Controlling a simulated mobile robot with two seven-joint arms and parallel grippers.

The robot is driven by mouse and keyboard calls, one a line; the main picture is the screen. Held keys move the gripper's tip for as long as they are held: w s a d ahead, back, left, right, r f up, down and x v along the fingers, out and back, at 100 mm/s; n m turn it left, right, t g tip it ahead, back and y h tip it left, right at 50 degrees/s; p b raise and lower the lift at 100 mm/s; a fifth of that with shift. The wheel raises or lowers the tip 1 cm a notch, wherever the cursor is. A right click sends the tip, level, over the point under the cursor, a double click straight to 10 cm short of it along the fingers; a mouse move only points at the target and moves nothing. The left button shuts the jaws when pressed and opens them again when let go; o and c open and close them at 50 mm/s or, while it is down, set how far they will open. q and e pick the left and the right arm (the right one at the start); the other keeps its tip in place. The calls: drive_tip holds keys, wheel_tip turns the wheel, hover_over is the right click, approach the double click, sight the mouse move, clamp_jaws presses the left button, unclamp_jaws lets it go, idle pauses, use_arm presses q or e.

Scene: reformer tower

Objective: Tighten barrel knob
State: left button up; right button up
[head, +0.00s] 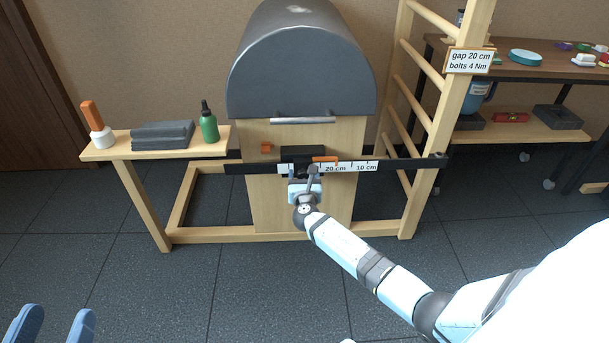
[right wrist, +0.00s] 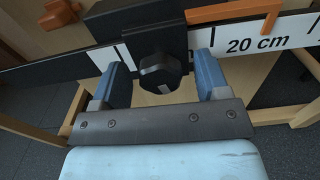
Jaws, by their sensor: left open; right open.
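The black barrel knob (right wrist: 160,73) sits on the front of a black block (right wrist: 138,18) on the scale bar (right wrist: 250,48), in the right wrist view. My right gripper (right wrist: 161,70) is open, with one blue finger on each side of the knob and visible gaps between. In the head view my right gripper (head: 304,178) is at the bar below the grey barrel (head: 300,70) and hides the knob. My left gripper (head: 57,313) is open and empty at the bottom left, far from the bar.
An orange pointer (head: 325,159) lies near the 20 cm mark. A sign (head: 469,61) reads "gap 20 cm, bolts 4 Nm". The front floor is clear.

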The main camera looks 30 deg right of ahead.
drive_tip(key=c, duration=0.9)
drive_tip(key=shift+c, duration=0.2)
drive_tip(key=shift+m, duration=0.3)
